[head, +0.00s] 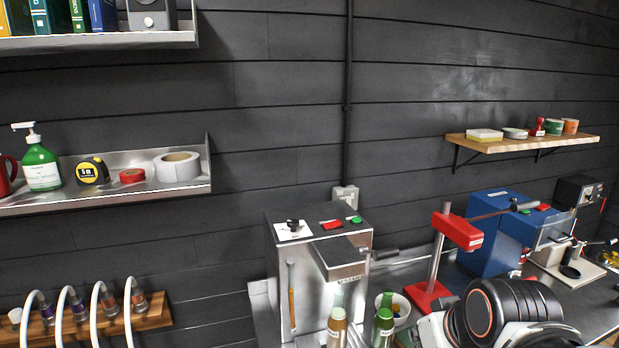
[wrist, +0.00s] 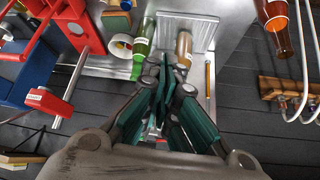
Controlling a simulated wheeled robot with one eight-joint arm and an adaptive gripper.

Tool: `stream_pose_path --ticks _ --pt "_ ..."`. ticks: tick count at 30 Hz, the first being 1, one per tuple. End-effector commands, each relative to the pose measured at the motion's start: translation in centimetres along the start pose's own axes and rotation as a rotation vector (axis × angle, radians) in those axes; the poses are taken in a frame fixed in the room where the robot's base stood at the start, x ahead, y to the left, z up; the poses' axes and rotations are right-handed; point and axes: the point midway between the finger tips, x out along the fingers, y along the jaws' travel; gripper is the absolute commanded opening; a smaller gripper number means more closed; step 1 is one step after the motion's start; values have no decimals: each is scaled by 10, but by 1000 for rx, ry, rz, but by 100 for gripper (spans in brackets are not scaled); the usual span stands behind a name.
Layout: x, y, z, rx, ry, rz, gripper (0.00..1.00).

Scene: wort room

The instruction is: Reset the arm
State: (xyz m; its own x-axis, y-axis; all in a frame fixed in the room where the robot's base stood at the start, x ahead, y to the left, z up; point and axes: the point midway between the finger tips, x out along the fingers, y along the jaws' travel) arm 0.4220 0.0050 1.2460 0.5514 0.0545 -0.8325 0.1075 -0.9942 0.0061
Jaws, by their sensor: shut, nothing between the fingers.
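My gripper (wrist: 168,78) shows in the wrist view with its dark green finger pads closed together and nothing between them. It points at the bench area, with a green bottle (wrist: 139,52) just left of the fingertips and a brown bottle (wrist: 184,46) just right of them in the picture. I cannot tell how far the tips are from the bottles. In the head view my arm (head: 505,310) is folded at the lower right, and the gripper itself is not visible there.
A steel machine (head: 345,268) stands on the bench behind the bottles (head: 383,325). A bowl (head: 401,306), a red stand (head: 440,255) and a blue machine (head: 500,240) stand to the right. Wall shelves (head: 110,196) hang left, above a wooden rack of white tubes (head: 152,318).

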Motion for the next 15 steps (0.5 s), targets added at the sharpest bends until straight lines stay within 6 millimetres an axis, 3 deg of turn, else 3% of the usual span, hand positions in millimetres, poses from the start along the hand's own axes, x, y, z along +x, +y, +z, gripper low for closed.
stream_pose_path --ticks 1,6,12,15 --pt "16 -1 21 9 3 5 0" --pt "38 -2 62 45 16 28 0" --pt "56 -2 97 79 28 48 0" --pt "60 -2 105 87 31 54 0"
